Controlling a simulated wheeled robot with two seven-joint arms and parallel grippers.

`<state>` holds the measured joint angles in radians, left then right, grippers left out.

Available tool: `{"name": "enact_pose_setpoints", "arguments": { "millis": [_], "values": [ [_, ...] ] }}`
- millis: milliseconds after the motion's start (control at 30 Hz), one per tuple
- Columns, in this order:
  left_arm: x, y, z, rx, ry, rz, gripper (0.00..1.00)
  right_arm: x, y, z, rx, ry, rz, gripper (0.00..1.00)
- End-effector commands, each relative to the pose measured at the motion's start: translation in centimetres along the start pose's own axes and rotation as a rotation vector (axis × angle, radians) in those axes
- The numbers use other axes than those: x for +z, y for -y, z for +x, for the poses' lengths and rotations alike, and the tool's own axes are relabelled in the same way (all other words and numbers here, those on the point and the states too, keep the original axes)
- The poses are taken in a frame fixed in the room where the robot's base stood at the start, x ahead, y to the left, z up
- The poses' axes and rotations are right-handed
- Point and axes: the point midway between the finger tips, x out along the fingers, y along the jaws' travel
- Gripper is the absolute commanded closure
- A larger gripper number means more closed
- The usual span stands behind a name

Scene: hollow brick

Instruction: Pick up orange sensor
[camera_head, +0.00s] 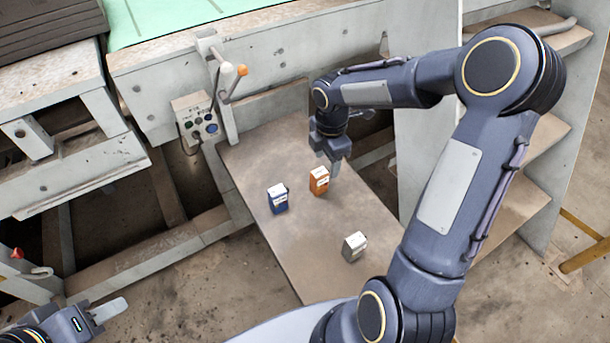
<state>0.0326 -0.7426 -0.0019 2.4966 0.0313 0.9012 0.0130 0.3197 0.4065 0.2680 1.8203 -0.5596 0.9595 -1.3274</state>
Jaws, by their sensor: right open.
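The orange sensor (319,181) is a small box with a white top, standing upright on the brown board. My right gripper (334,170) points down just behind and to the right of it, open. From this view I cannot tell whether a finger touches the sensor or whether the sensor is between the fingers. A blue box (278,198) with a white top stands to the left of the orange one. A grey box (354,246) stands nearer to me. My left gripper (106,312) is at the lower left, away from the board; its jaw opening is not clear.
The brown board (305,262) has free room around the boxes. A control box with buttons (197,118) and a lever with an orange knob (241,71) stand at its far left.

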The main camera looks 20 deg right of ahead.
Motion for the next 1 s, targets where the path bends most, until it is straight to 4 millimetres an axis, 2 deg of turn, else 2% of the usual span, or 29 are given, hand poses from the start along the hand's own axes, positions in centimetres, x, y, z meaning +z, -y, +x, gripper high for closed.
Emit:
{"name": "enact_pose_setpoints", "arguments": {
  "millis": [33,200,467,700,800,1000],
  "values": [
    [0.1,0.1,0.2,0.0,0.0,0.0,0.64,0.0,-0.5,1.1,-0.01,0.0,-0.043,0.44],
    [0.1,0.1,0.3,0.0,0.0,0.0,0.64,0.1,-1.0,2.6,-0.021,0.002,-0.103,0.44],
    [0.1,0.1,0.3,0.0,0.0,0.0,0.64,-0.1,-1.0,5.5,-0.023,0.001,-0.101,0.44],
    [0.1,0.1,0.2,0.0,0.0,0.0,0.64,-0.3,-1.2,8.9,-0.022,0.0,-0.1,0.44],
    [0.1,0.1,0.2,0.0,0.0,0.0,0.64,-0.3,-1.2,9.6,-0.02,0.002,-0.099,0.44],
    [0.1,0.1,0.2,0.0,0.0,0.0,0.64,-0.3,-1.2,9.7,-0.018,0.002,-0.099,0.44]
  ]
}}
